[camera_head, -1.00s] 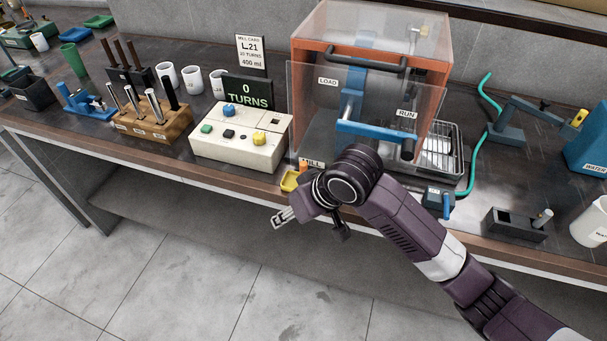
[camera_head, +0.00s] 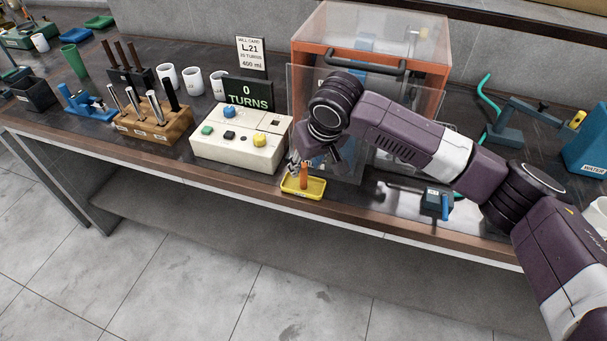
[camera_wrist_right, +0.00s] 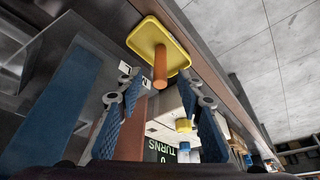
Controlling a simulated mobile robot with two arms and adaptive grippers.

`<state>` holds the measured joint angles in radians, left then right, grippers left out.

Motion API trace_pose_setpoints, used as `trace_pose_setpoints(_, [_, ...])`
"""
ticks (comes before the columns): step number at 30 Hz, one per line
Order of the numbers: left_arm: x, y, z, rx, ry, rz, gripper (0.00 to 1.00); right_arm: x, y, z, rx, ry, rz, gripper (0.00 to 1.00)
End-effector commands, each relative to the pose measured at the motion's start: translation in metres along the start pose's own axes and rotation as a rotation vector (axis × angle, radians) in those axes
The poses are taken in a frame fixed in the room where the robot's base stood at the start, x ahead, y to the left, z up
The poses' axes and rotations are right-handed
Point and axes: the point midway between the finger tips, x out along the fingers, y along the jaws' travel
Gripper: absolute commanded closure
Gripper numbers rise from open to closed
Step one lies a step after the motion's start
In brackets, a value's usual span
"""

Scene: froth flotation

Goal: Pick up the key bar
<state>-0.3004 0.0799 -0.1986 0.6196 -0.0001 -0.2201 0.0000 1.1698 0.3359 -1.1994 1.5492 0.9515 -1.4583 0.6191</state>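An orange upright bar (camera_head: 304,178), which looks like the key bar, stands in a small yellow tray (camera_head: 318,191) at the bench's front edge. My right gripper (camera_head: 296,164) is just behind and left of the bar, partly hidden under my wrist. In the right wrist view the gripper (camera_wrist_right: 162,98) is open, its two blue-padded fingers apart and empty. There the bar (camera_wrist_right: 160,68) points toward the camera from the yellow tray (camera_wrist_right: 147,38), ahead of the gap between the fingers. My left gripper is not in view.
A cream control box (camera_head: 240,143) with coloured buttons stands left of the tray. The orange-framed mill guard (camera_head: 300,45) with clear panels stands behind my right arm. A small blue-grey block (camera_head: 434,200) lies to the right near the bench's front edge.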

Motion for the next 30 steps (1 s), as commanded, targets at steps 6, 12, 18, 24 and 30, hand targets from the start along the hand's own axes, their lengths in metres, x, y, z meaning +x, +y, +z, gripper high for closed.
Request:
trace_pose_setpoints(6, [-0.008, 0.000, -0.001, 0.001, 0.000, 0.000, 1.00, 0.032, 0.000, 0.001, 0.001, -0.002, 0.000, 0.66])
trace_pose_setpoints(12, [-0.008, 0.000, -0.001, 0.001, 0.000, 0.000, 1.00, 0.040, 0.000, 0.000, -0.001, 0.001, 0.000, 0.66])
trace_pose_setpoints(18, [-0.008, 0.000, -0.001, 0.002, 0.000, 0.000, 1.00, 0.040, 0.000, 0.000, -0.001, 0.001, 0.000, 0.74])
trace_pose_setpoints(24, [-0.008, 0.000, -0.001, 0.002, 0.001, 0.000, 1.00, 0.039, 0.000, 0.000, -0.001, 0.000, 0.001, 0.96])
trace_pose_setpoints(30, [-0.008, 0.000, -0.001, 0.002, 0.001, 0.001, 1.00, 0.039, 0.000, 0.000, -0.001, 0.001, 0.001, 1.00])
